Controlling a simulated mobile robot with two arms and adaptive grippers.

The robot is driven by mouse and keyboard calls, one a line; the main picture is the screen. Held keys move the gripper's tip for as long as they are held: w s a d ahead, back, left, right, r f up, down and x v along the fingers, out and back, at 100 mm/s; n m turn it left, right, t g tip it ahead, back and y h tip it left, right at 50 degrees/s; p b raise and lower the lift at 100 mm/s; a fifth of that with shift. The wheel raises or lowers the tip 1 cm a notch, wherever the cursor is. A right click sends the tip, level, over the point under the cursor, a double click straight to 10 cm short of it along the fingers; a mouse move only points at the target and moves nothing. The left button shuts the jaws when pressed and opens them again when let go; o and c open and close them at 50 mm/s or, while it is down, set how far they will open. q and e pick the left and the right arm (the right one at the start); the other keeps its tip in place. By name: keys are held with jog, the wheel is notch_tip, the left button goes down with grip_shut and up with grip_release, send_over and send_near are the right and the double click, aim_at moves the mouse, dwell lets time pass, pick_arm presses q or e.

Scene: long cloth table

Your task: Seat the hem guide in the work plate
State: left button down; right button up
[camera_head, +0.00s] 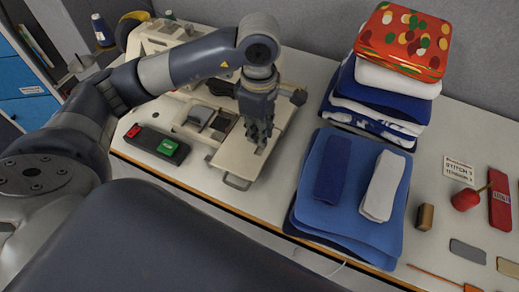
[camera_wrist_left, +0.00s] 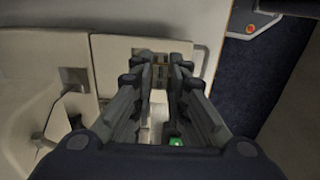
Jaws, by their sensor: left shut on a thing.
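The work plate (camera_head: 232,158) is the flat beige plate at the front of the sewing machine. My left gripper (camera_head: 258,142) points down right over the plate, its fingertips close to the surface. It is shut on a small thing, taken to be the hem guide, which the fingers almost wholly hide. In the left wrist view, the fingers of my left gripper (camera_wrist_left: 160,70) stand a narrow gap apart over the pale plate (camera_wrist_left: 112,52). Small details show between them, but I cannot tell guide from plate there, nor whether the guide touches the plate. My right gripper is not in view.
The beige sewing machine (camera_head: 160,38) stands behind the plate. A pedal-like box with red and green buttons (camera_head: 152,145) lies to its left. Blue folded cloths (camera_head: 345,225) lie to the right, with a cloth stack under a patterned red tin (camera_head: 405,42) behind. Small items lie at far right.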

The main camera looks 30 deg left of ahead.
pick_arm(q)
jog(key=w+f+n+p, duration=0.1)
jog(key=f+n, duration=0.2)
jog(key=n, duration=0.3)
jog(key=w+a+f+n+p, duration=0.1)
jog(key=f+n+p, duration=0.1)
jog(key=n, duration=0.4)
jog(key=w+a+f+n+p, duration=0.1)
jog(key=f+n, duration=0.3)
jog(key=n, duration=0.2)
jog(key=shift+w, duration=0.15)
jog(key=shift+f, duration=0.35)
jog(key=shift+f, duration=0.1)
jog(key=shift+f, duration=0.2)
jog(key=c, duration=1.6)
grip_release()
jog(key=shift+r, duration=0.1)
